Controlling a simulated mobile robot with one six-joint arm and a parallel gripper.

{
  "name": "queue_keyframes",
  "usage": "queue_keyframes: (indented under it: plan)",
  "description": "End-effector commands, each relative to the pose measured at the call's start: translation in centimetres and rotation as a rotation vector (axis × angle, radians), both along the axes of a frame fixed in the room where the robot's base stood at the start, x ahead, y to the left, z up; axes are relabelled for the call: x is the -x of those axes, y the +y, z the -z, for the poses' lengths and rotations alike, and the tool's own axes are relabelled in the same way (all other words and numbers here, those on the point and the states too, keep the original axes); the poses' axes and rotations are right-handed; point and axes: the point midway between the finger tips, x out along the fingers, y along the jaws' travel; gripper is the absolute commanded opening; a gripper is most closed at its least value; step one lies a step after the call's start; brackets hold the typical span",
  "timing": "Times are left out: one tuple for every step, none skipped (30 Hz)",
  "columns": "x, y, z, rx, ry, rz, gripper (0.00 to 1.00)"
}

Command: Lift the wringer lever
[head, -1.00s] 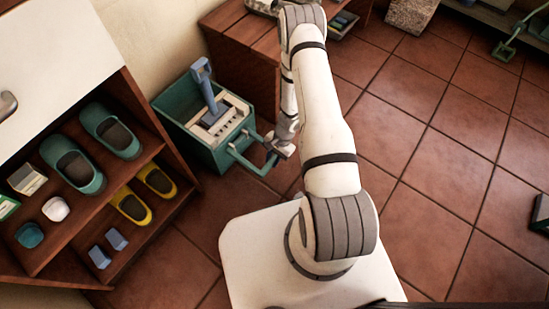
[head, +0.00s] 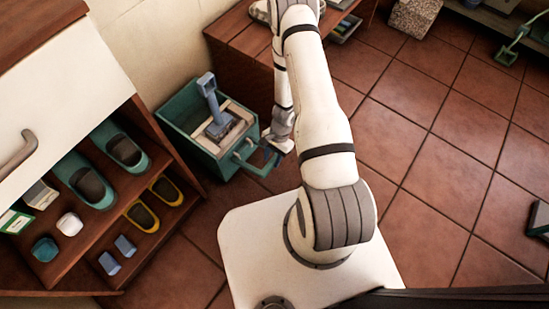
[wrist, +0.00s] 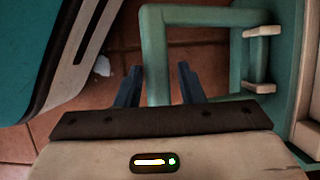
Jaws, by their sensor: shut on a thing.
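A teal mop bucket (head: 222,166) stands on the tiles beside the shelf cabinet. A teal loop-shaped lever (head: 243,158), which I take as the wringer lever, sticks out from its right side. In the wrist view the lever (wrist: 200,15) is a squared loop joined to the bucket at right. My gripper (head: 278,149) is at the loop's outer end. In the wrist view my gripper (wrist: 158,82) has one dark finger either side of the loop's outer bar, shut on it. A blue-grey upright handle (head: 208,88) with a block stands between pale wringer bars (head: 240,112) in the bucket.
A shelf cabinet (head: 150,231) with teal and yellow clogs is close on the left. A wooden bench (head: 237,45) stands behind the bucket. Open tiled floor (head: 430,170) lies to the right.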

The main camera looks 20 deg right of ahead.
Motion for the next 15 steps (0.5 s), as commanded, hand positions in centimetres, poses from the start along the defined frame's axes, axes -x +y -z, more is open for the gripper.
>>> queue_keyframes:
  plan:
    - [-1.3,0.5,-0.8,-0.003,-0.018,-0.002,0.0]
    - [-1.3,0.7,-1.0,-0.003,-0.018,-0.002,0.0]
    - [-1.4,0.8,-1.3,-0.003,-0.018,-0.002,0.0]
    - [-1.5,0.9,-1.5,-0.004,-0.018,-0.002,0.01]
    - [-1.6,1.0,-1.7,-0.004,-0.018,-0.002,0.01]
    - [-1.6,1.1,-1.9,-0.004,-0.018,-0.002,0.02]
    - [-1.7,1.2,-2.1,-0.003,-0.017,-0.002,0.03]
    - [-1.7,1.3,-2.2,-0.003,-0.017,-0.002,0.03]
    - [-1.8,1.5,-2.3,-0.003,-0.017,-0.003,0.04]
    - [-1.8,1.5,-2.4,-0.003,-0.017,-0.004,0.05]
    - [-1.8,1.6,-2.5,-0.003,-0.016,-0.006,0.06]
    - [-1.9,1.7,-2.6,-0.003,-0.017,-0.007,0.07]
    - [-1.9,1.8,-2.7,-0.004,-0.017,-0.008,0.07]
    - [-1.9,1.9,-2.7,-0.003,-0.016,-0.008,0.07]
    - [-2.0,1.9,-2.8,-0.003,-0.017,-0.009,0.08]
